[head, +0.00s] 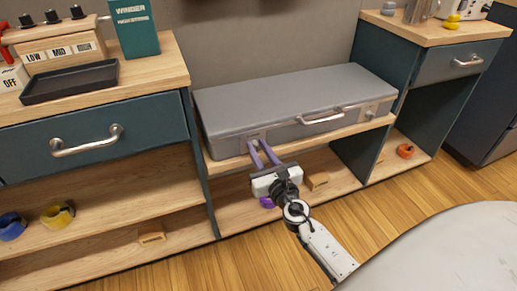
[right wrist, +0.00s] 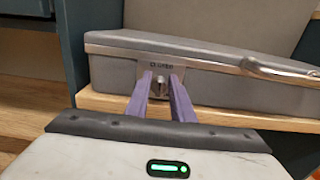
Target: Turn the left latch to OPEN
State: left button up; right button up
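A closed grey case (head: 290,100) lies on the middle wooden shelf. Its left latch is a small metal knob (right wrist: 161,84) on a plate at the left of the case's front, with small lettering above that is too blurred to read surely. My right gripper (head: 262,145) is at this plate. In the right wrist view its two purple fingers (right wrist: 161,80) stand apart, one on each side of the knob, with narrow gaps seeming to show. In the head view the fingers partly hide the latch. My left gripper is not in view.
The case has a metal handle (head: 321,116) at its front and a right latch (head: 370,111). A drawer cabinet (head: 90,135) stands at the left, with a black tray (head: 70,82) on top. Another drawer cabinet (head: 455,62) stands at the right. A lower shelf lies below the case.

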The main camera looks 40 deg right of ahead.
grip_shut()
